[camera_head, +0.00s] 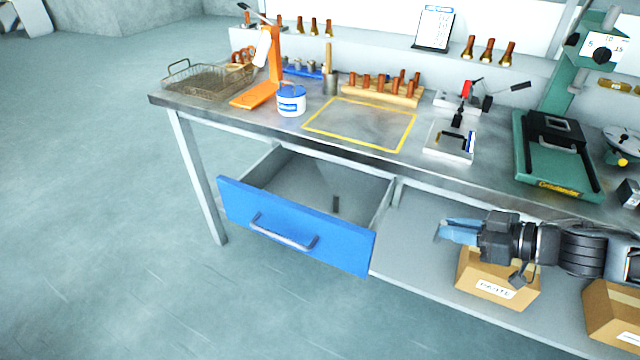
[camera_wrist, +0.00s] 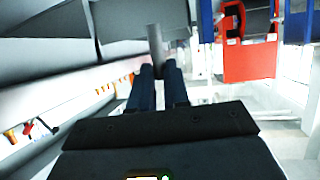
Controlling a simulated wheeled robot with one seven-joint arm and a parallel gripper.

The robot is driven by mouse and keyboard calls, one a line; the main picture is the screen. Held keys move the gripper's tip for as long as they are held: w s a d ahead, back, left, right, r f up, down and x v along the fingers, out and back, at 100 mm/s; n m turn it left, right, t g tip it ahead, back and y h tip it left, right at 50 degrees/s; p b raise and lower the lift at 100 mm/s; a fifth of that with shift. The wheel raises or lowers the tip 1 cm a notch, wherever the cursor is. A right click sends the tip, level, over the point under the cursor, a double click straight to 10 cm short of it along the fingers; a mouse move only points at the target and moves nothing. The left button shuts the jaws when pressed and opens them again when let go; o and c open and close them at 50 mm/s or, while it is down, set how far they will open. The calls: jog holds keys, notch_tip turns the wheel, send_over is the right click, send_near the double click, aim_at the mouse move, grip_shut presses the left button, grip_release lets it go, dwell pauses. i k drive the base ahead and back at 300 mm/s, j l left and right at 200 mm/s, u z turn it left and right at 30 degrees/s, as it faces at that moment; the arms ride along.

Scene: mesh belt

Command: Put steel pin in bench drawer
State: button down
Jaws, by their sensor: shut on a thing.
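My gripper (camera_head: 455,231), with blue fingers, is to the right of the open drawer in the head view, in front of the bench and lower than its top. In the wrist view its fingers (camera_wrist: 159,88) are closed on a grey cylindrical steel pin (camera_wrist: 155,42), which sticks out beyond the fingertips. The pin is hard to make out in the head view. The bench drawer (camera_head: 295,232) has a blue front with a grey bar handle and is pulled out.
The bench top (camera_head: 225,113) carries a wire basket (camera_head: 208,80), a blue-and-white tub (camera_head: 291,100), a wooden rack of brown pegs (camera_head: 380,92), a toggle clamp (camera_head: 450,140) and a green machine base (camera_head: 556,160). Cardboard boxes (camera_head: 497,280) stand below my arm.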

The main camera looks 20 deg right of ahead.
aim_at(298, 197)
jog(key=i+j, duration=0.45)
jog(key=i, duration=0.15)
jog(key=i+j, duration=0.45)
jog(key=i, duration=0.15)
